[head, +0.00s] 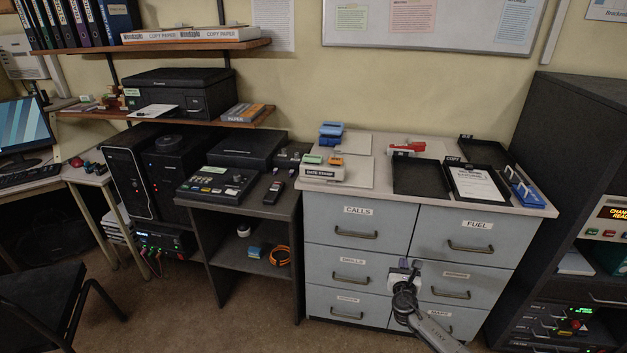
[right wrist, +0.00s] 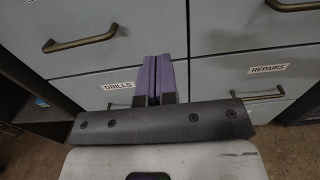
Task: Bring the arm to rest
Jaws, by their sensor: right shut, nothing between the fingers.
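My right gripper (head: 404,268) is in front of the grey drawer cabinet (head: 391,222), near the gap between its two drawer columns. In the right wrist view its two purple fingers (right wrist: 153,80) are together with nothing between them. They point at the cabinet front between the drawer labelled DRILLS (right wrist: 119,86) and the one labelled REPAIRS (right wrist: 268,69). The drawers look shut. My right arm comes in from the bottom of the head view. My left gripper is not in view.
On the cabinet top are black trays (head: 420,190), a red stapler-like object (head: 407,147), a date stamp (head: 322,173) and a blue item (head: 528,196). A dark rack (head: 561,120) stands at the right. A chair (head: 45,300) is at the lower left. The floor (head: 240,320) before the cabinet is clear.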

